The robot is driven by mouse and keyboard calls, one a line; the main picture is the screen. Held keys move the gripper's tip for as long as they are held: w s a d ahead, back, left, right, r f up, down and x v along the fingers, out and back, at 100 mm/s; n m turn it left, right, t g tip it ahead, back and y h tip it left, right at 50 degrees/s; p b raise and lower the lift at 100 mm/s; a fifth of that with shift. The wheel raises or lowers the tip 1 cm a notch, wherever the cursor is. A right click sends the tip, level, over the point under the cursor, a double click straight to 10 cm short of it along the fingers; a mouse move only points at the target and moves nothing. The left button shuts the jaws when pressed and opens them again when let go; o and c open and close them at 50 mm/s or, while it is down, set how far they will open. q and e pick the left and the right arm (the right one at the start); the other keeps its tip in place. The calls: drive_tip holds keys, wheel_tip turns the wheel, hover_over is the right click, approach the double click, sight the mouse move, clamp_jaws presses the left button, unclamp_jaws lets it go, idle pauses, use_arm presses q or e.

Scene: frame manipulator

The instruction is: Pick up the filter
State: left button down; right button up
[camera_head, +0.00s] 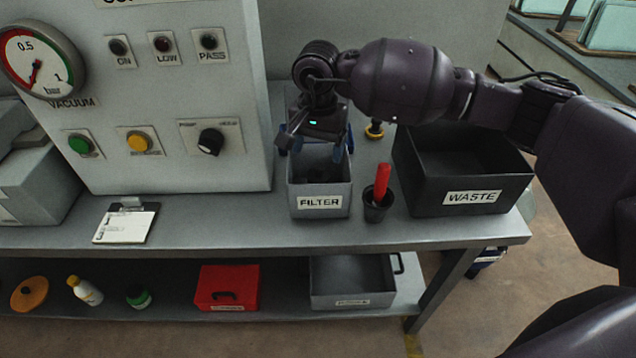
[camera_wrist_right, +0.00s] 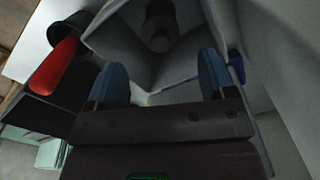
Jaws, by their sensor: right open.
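The grey bin labelled FILTER (camera_head: 320,202) stands on the bench. Dark round shapes (camera_head: 317,176) show dimly inside it, partly hidden by my gripper. In the right wrist view a dark grey stepped cylinder, which looks like the filter (camera_wrist_right: 160,24), sits inside the bin, beyond my fingertips. My right gripper (camera_head: 318,148) is over the bin's opening, pointing down, with its blue fingers apart. In the right wrist view the gap between the fingers (camera_wrist_right: 162,85) is empty, and the cylinder is not between them. My left gripper is not in view.
A small dark cup (camera_head: 376,211) with a red-handled object (camera_head: 382,182) stands right of the bin. The black WASTE bin (camera_head: 475,197) is further right. The control panel (camera_head: 165,160) rises close on the left. A clipboard (camera_head: 126,222) lies on the bench.

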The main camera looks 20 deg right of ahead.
sight(319, 166)
wheel_tip(319, 166, down, 9)
drive_tip(key=shift+w+d+r, duration=0.15)
drive_tip(key=c, duration=1)
